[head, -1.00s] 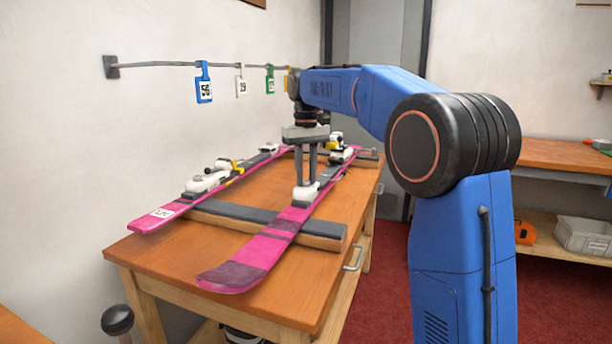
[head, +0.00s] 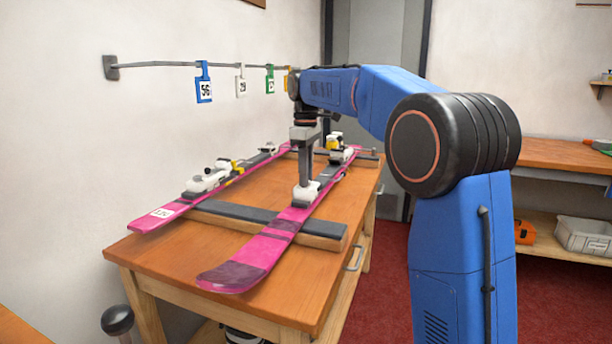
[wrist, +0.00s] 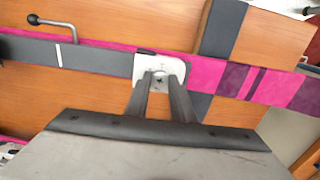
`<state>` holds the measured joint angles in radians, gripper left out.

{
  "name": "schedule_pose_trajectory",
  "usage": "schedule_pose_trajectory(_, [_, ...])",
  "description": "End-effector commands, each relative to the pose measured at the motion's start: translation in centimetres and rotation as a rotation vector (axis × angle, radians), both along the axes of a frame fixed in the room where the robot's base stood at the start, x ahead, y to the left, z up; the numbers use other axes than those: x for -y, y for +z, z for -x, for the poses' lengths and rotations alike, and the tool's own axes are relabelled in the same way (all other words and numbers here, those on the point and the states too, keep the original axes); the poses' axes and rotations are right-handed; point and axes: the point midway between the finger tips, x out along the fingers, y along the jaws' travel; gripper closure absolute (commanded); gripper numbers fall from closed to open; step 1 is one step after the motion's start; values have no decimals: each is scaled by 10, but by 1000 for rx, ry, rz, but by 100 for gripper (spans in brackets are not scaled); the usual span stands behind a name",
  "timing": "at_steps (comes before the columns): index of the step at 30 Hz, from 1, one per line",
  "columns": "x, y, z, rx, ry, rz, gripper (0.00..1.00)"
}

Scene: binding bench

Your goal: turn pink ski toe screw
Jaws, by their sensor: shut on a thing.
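Two pink skis lie side by side on the bench, the right ski (head: 264,247) under my arm and the left ski (head: 163,213) nearer the wall. The white toe piece (head: 300,196) of the right ski's binding sits just under my gripper (head: 305,184). In the wrist view, my gripper (wrist: 159,84) has its fingertips together over the white toe piece (wrist: 176,69), shut on the small dark toe screw (wrist: 158,78). The fingers partly hide the screw, and how far it has turned cannot be told.
The wooden bench (head: 200,285) carries padded ski supports (head: 322,233). The right ski's heel piece (head: 335,155) stands beyond my gripper. A wall rail holds hanging number tags, one blue (head: 204,90). A side bench (head: 560,155) stands at right.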

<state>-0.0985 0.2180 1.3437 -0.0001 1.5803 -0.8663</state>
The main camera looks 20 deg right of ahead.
Motion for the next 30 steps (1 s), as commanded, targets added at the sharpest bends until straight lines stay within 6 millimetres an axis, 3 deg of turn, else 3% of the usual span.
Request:
schedule_pose_trajectory(12, [0, 1, 0, 1, 190, 0, 100])
schedule_pose_trajectory(29, [0, 1, 0, 1, 216, 0, 100])
schedule_pose_trajectory(30, [0, 1, 0, 1, 216, 0, 68])
